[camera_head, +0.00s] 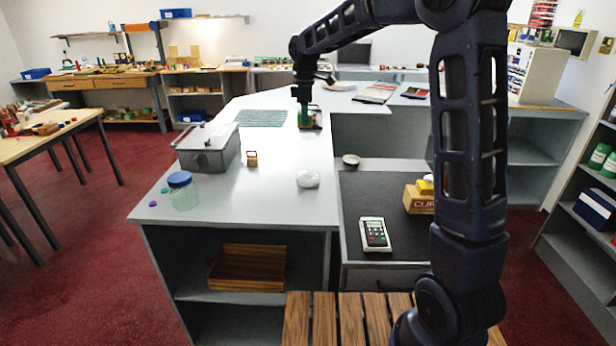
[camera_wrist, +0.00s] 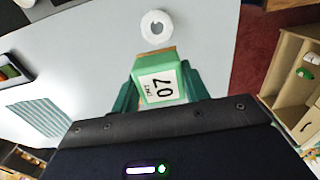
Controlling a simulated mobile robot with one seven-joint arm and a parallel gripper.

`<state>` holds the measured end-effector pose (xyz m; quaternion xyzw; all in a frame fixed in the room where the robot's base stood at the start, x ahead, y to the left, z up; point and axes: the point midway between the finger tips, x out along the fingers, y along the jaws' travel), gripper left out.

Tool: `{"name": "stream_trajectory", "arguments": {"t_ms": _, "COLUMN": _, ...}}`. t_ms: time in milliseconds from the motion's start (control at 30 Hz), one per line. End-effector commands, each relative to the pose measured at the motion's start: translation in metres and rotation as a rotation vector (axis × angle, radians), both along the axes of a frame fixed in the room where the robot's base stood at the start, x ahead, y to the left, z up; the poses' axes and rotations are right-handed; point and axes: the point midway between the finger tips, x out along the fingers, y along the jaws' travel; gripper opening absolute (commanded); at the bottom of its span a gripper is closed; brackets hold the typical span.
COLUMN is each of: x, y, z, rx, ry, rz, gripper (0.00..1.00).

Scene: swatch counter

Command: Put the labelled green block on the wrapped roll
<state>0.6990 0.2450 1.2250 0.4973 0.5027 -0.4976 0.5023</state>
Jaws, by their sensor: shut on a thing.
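The green block (camera_wrist: 158,82) has a white label reading 07 and a brown strip along its far edge in the wrist view. My gripper (camera_head: 307,116) is shut on it, with one finger on each side. In the head view the block is small and partly hidden by the gripper, above the light counter. The wrapped roll (camera_head: 308,179) is a white, rounded thing on the counter, nearer the head camera than my gripper. In the wrist view the roll (camera_wrist: 155,26) shows as a white ring with a central hole, beyond the block and apart from it.
A grey lidded box (camera_head: 208,147), a glass jar with a blue lid (camera_head: 182,190) and a small brown item (camera_head: 252,158) stand left of the roll. A small bowl (camera_head: 351,160) is to its right. A striped green mat (camera_head: 262,118) lies left of my gripper. The counter around the roll is clear.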

Motion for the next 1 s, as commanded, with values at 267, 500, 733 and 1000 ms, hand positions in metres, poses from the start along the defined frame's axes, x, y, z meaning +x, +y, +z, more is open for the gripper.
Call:
{"name": "stream_trajectory", "arguments": {"t_ms": 267, "x": 0.007, "y": -0.011, "z": -0.015, "rx": -0.001, "ry": 0.001, "rz": -0.011, "gripper": 0.23}}
{"name": "stream_trajectory", "arguments": {"t_ms": 500, "x": 0.006, "y": -0.010, "z": -0.067, "rx": -0.001, "ry": 0.002, "rz": -0.010, "gripper": 0.23}}
{"name": "stream_trajectory", "arguments": {"t_ms": 733, "x": 0.006, "y": -0.011, "z": -0.117, "rx": -0.002, "ry": 0.002, "rz": -0.010, "gripper": 0.23}}
{"name": "stream_trajectory", "arguments": {"t_ms": 1000, "x": 0.006, "y": -0.011, "z": -0.153, "rx": -0.001, "ry": 0.001, "rz": -0.010, "gripper": 0.23}}
